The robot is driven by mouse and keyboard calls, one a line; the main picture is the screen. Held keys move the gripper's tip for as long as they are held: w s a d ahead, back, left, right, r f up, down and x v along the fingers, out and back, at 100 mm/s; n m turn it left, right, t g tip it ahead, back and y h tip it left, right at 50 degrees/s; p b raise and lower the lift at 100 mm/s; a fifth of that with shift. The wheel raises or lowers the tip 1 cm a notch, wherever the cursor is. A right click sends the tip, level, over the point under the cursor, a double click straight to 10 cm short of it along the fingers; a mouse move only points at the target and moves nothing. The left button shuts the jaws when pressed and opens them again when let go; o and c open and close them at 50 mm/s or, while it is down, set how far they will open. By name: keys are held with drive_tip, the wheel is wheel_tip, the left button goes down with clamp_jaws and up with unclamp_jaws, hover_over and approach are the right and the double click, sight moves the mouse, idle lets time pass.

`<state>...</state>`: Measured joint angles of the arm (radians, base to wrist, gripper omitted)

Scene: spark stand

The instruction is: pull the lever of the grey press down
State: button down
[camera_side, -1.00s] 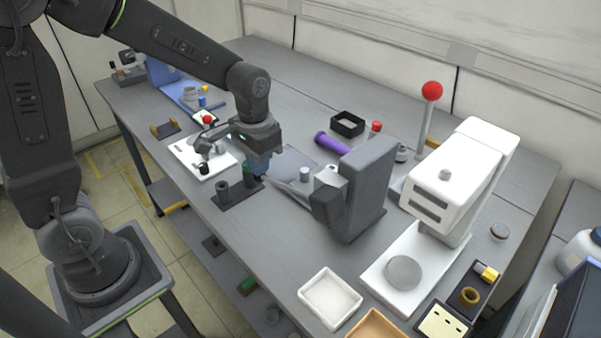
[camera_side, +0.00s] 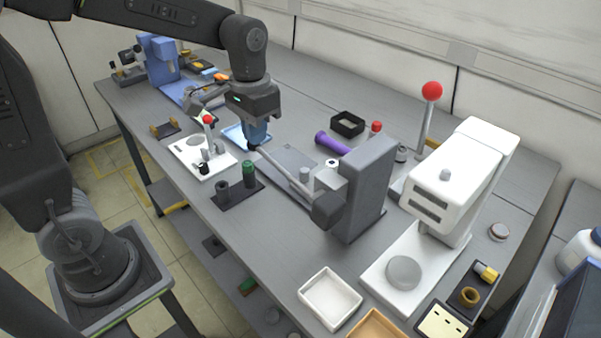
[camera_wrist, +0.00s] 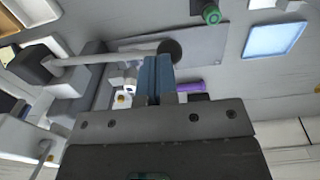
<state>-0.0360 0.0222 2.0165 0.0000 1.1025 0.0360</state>
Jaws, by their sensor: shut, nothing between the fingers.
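The grey press (camera_side: 362,190) stands in the middle of the bench. Its lever (camera_side: 278,168) is a light rod slanting up and left from the press to a dark knob (camera_side: 252,148). In the wrist camera the lever (camera_wrist: 110,54) runs across to the black knob (camera_wrist: 170,48). My gripper (camera_side: 256,143) has blue fingers, shut and empty, at the knob end of the lever. In the wrist camera the fingertips (camera_wrist: 157,60) overlap the knob's lower edge; I cannot tell whether they touch it.
A white press with a red-knobbed lever (camera_side: 431,92) stands to the right. A dark block with a green-topped cylinder (camera_side: 249,174) sits near the front edge, below my gripper. A purple cylinder (camera_side: 332,143) lies behind the grey press. A white tray (camera_side: 330,298) is at the front.

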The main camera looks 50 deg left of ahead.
drive_tip(key=shift+r, duration=2.4)
wheel_tip(320, 180, up, 7)
drive_tip(key=shift+s, duration=0.1)
drive_tip(key=s+d+f+t, duration=0.1)
drive_tip(key=s+f+t, duration=0.4)
drive_tip(key=s, duration=0.8)
wheel_tip(320, 180, down, 2)
drive_tip(key=shift+f+t, duration=0.2)
drive_tip(key=shift+t, duration=0.1)
drive_tip(key=c, duration=1.8)
unclamp_jaws()
drive_tip(key=shift+d, duration=0.1)
drive_tip(key=shift+c, duration=0.2)
